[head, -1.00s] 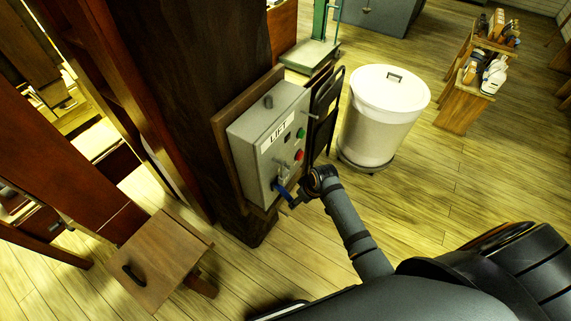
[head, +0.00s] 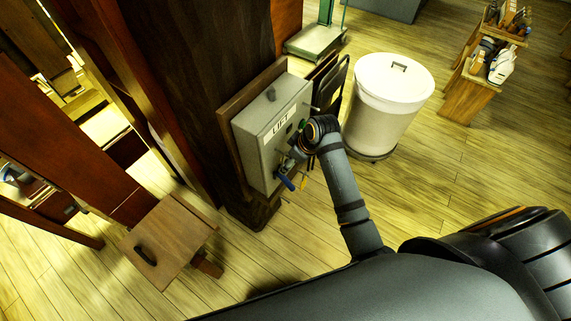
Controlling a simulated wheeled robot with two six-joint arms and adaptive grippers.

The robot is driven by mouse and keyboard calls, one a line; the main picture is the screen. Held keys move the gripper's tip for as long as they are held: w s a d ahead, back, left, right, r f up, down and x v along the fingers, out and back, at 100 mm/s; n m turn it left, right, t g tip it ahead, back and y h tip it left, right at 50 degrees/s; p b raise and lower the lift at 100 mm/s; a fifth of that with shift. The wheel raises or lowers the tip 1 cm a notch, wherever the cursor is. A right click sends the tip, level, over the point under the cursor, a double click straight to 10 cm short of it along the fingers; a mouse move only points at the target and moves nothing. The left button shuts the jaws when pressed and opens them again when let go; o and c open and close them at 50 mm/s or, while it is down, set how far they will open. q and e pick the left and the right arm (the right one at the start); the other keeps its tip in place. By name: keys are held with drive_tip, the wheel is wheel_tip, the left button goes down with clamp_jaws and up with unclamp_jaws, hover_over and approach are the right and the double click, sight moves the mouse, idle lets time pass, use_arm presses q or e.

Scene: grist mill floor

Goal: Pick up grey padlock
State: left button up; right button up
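The grey lift control box (head: 268,133) is mounted on the dark wooden post. My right arm comes in from the lower right, and my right gripper (head: 292,160) is at the box's lower front. A small grey metal piece, perhaps the grey padlock (head: 284,166), shows there beside the fingers. It is mostly hidden, and I cannot tell whether the fingers touch it or are closed on it. A blue piece (head: 287,183) hangs just below, with a small yellow piece (head: 303,184) to its right. My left gripper is out of view.
A white lidded bin (head: 388,105) stands right of the box. A dark folded frame (head: 331,85) leans behind the box. A wooden rack (head: 470,92) is at upper right. The floor between bin and rack is clear.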

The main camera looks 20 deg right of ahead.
drive_tip(key=p+x, duration=0.1)
drive_tip(key=x, duration=0.3)
drive_tip(key=shift+w+p, duration=0.1)
drive_tip(key=shift+p, duration=0.25)
drive_tip(key=shift+w+a+f, duration=0.1)
drive_tip(key=shift+w+f, duration=0.05)
drive_tip(key=shift+f, duration=0.25)
drive_tip(key=shift+c, duration=0.4)
drive_tip(key=c, duration=1.2)
